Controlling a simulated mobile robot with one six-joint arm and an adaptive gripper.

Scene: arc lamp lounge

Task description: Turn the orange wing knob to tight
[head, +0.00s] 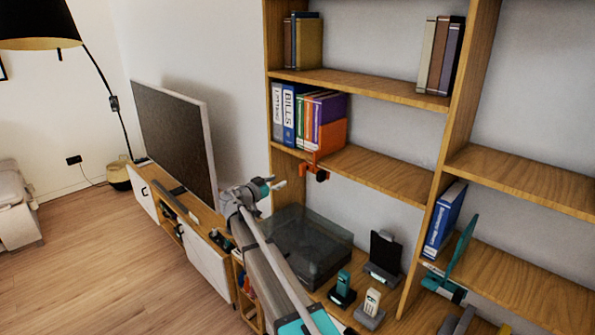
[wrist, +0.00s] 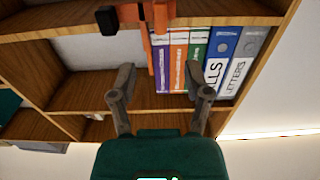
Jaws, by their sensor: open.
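An orange clamp-like fitting with the wing knob (head: 309,171) sits at the front edge of the middle shelf, below the orange bookend (head: 333,134). A black block (head: 322,175) sits beside it. I cannot tell how far the knob is turned. My gripper (head: 270,186) is to the left of the knob and apart from it. In the wrist view my gripper (wrist: 164,82) has its fingers spread, with nothing between them.
Below are a dark translucent box (head: 303,249), handsets (head: 342,290) and a black stand (head: 384,252). A television (head: 176,135) stands at left. The shelf right of the knob (head: 385,172) is bare.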

